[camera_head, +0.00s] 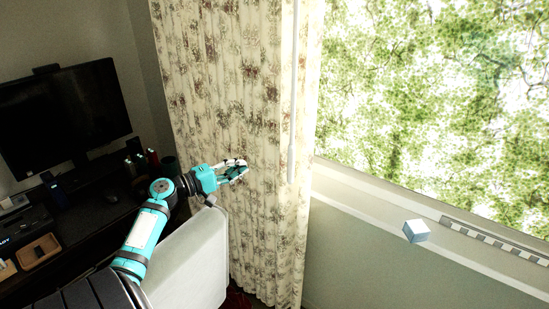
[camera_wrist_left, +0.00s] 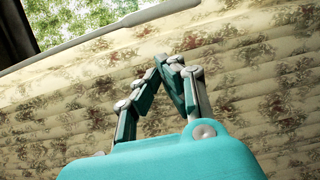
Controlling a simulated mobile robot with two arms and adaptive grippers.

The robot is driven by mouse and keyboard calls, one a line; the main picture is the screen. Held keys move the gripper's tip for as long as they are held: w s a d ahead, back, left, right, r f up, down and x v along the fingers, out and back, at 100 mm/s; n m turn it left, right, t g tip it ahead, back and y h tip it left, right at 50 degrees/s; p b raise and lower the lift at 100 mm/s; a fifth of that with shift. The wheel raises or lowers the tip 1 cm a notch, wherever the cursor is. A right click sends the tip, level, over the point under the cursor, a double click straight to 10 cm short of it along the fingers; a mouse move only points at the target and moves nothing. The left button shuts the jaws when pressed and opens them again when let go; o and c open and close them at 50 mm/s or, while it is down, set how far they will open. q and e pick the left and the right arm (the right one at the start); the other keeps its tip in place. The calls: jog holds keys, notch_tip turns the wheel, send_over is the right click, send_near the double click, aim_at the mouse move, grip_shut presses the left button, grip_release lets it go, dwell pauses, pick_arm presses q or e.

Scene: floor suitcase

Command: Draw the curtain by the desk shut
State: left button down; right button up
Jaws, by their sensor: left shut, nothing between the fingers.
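The floral cream curtain (camera_head: 230,90) hangs gathered at the left side of the window (camera_head: 430,90), beside the desk (camera_head: 80,235). Most of the glass is uncovered. A white wand (camera_head: 293,100) hangs down along the curtain's right edge; it also shows in the left wrist view (camera_wrist_left: 110,30). My left gripper (camera_head: 243,170) is in front of the curtain, left of the wand's lower end and apart from it. In the left wrist view its fingertips (camera_wrist_left: 168,62) meet and hold nothing, with the curtain (camera_wrist_left: 255,90) behind them. My right gripper is not in view.
A monitor (camera_head: 65,110) and several small items stand on the desk. A pale chair back (camera_head: 185,265) is below my left arm. A small light-blue cube (camera_head: 416,231) and a striped strip (camera_head: 495,240) are by the window sill (camera_head: 370,195).

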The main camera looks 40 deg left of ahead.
pick_arm(q)
jog(key=w+d+p, duration=0.2)
jog(key=w+d, duration=0.3)
jog(key=w, duration=0.5)
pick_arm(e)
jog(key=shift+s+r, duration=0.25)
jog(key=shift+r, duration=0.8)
pick_arm(q)
jog(key=shift+w, duration=0.1)
jog(key=shift+d, duration=0.15)
